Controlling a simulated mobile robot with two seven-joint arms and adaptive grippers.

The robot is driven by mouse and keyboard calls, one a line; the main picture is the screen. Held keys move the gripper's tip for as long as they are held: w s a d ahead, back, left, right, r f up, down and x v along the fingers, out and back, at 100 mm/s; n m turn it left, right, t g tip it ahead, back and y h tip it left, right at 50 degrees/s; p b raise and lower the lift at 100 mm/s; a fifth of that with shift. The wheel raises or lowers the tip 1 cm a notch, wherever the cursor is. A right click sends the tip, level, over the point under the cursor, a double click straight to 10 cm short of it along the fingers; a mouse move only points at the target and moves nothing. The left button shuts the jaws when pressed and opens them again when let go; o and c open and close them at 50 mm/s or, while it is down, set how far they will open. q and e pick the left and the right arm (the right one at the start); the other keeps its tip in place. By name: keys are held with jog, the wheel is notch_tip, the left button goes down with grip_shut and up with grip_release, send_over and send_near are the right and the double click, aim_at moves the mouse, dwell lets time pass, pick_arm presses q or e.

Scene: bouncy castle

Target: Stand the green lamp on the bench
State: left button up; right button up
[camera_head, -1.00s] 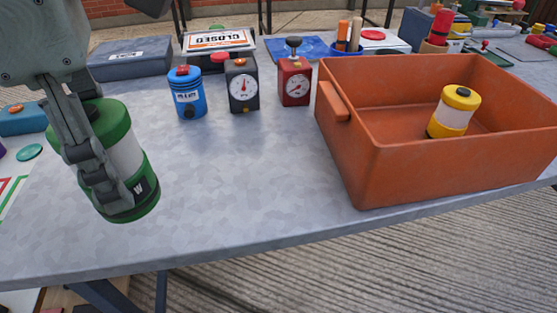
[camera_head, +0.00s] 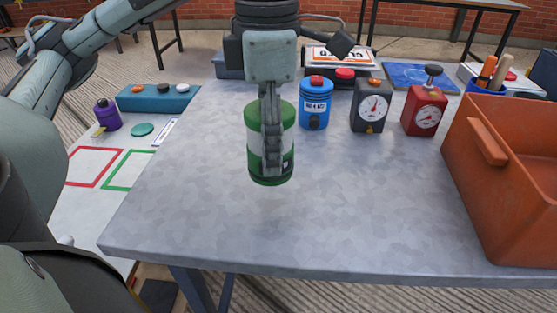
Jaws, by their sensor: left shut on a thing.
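The green lamp (camera_head: 288,116) is a green and white cylinder with a dark green base. It is upright in the middle of the view, over the grey bench top (camera_head: 330,215). My left gripper (camera_head: 271,160) comes down from above and is shut on the lamp; its fingers hide the middle of the lamp's front. A faint shadow lies below the lamp; I cannot tell whether its base touches the bench. My right gripper is not in view.
A blue canister (camera_head: 316,104), a black gauge box (camera_head: 370,108) and a red gauge box (camera_head: 424,112) stand right of the lamp. An orange crate (camera_head: 490,205) fills the right edge. A white mat with red and green outlines (camera_head: 97,180) is at left. The bench front is clear.

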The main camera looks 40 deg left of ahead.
pick_arm(q)
jog(key=shift+w+a+f, duration=0.1)
jog(key=shift+w+f, duration=0.15)
jog(key=shift+w, duration=0.2)
jog(key=shift+w+a+f, duration=0.1)
jog(key=shift+w+f, duration=0.15)
jog(key=shift+w, duration=0.2)
jog(key=shift+w+f, duration=0.1)
jog(key=shift+f, duration=1.95)
jog(key=shift+f, duration=0.1)
jog(key=o, duration=1.5)
jog(key=shift+c, duration=0.2)
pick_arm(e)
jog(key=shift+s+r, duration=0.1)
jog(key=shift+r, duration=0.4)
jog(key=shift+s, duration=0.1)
